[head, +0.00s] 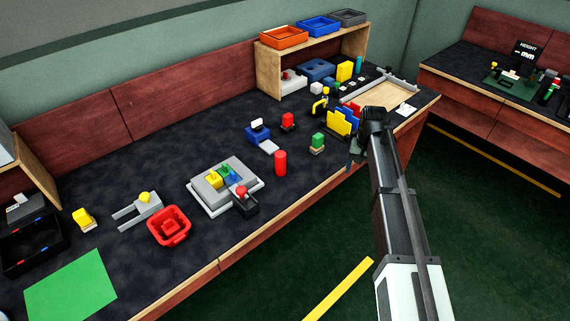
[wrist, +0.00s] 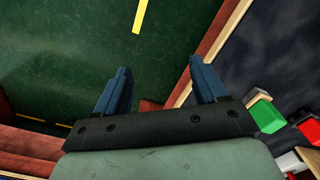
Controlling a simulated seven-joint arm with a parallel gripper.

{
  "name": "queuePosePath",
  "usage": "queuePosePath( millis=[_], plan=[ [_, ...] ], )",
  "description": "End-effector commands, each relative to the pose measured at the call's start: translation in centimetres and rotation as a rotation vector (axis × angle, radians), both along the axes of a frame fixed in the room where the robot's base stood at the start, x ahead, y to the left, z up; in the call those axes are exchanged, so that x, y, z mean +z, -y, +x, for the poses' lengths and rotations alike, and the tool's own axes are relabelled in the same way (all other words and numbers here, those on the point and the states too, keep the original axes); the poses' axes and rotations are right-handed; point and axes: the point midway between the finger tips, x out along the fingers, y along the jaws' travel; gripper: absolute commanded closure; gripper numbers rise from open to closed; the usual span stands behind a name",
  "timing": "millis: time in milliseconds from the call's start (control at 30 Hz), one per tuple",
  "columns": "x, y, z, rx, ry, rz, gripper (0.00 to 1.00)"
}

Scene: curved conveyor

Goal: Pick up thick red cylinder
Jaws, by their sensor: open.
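A thick red cylinder (head: 280,163) stands upright on the dark bench top near its front edge, in the middle of the head view. My gripper (head: 354,158) is to the right of the cylinder, by the bench's front edge, with the arm reaching in from the lower right. In the wrist view my gripper (wrist: 162,85) is open and empty, with two blue fingers apart over the green floor and the bench edge. I cannot make out the cylinder in the wrist view.
A green block (head: 317,141) on a small base stands between cylinder and gripper; it also shows in the wrist view (wrist: 265,115). A grey fixture (head: 196,203) with coloured pieces is left of the cylinder. Yellow and blue upright plates (head: 340,124) stand close behind my gripper.

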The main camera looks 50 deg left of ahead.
Motion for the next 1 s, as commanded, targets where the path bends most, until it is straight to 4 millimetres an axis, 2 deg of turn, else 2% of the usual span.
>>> queuePosePath(
  millis=[33,200,300,433,533,700,867,1000],
  plan=[
    [1.3,-3.2,-0.9,0.027,0.001,0.002,0.29],
    [5.5,-11.1,-5.1,0.101,0.001,0.002,0.29],
    [7.8,-15.1,-8.0,0.141,0.001,0.001,0.29],
    [10.3,-19.1,-11.2,0.181,0.0,0.0,0.29],
    [11.6,-20.9,-13.1,0.202,-0.001,-0.001,0.29],
    [12.4,-22.2,-14.5,0.217,-0.001,-0.002,0.29],
    [11.4,-22.2,-14.7,0.217,-0.003,-0.003,0.29],
    [9.4,-22.1,-14.7,0.217,-0.003,-0.003,0.29]
  ],
)
